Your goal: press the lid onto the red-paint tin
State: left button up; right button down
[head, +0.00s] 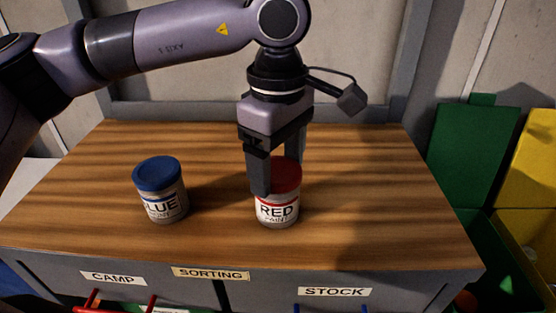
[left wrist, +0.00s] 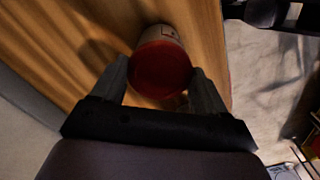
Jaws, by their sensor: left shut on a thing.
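The red-paint tin (head: 278,212) stands upright on the wooden bench top, its RED label facing me. A red lid (head: 287,177) sits at its top; I cannot tell whether it is fully seated. My left gripper (head: 280,180) points down with its fingers on either side of the lid, shut on it. In the left wrist view the round red lid (left wrist: 161,69) lies between the two fingertips (left wrist: 160,80), with part of the tin's side (left wrist: 160,33) beyond it. My right gripper is in neither view.
A blue-paint tin (head: 160,190) with a blue lid stands to the left on the bench top (head: 370,190). The right part of the bench is clear. Labels CAMP, SORTING and STOCK run along the front edge. Green (head: 472,150) and yellow (head: 535,160) bins stand at the right.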

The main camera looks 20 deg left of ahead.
pick_arm(q)
jog(key=o, duration=1)
jog(key=shift+r, duration=0.1)
jog(key=shift+r+p, duration=2.5)
jog(key=shift+r, duration=0.95)
grip_shut()
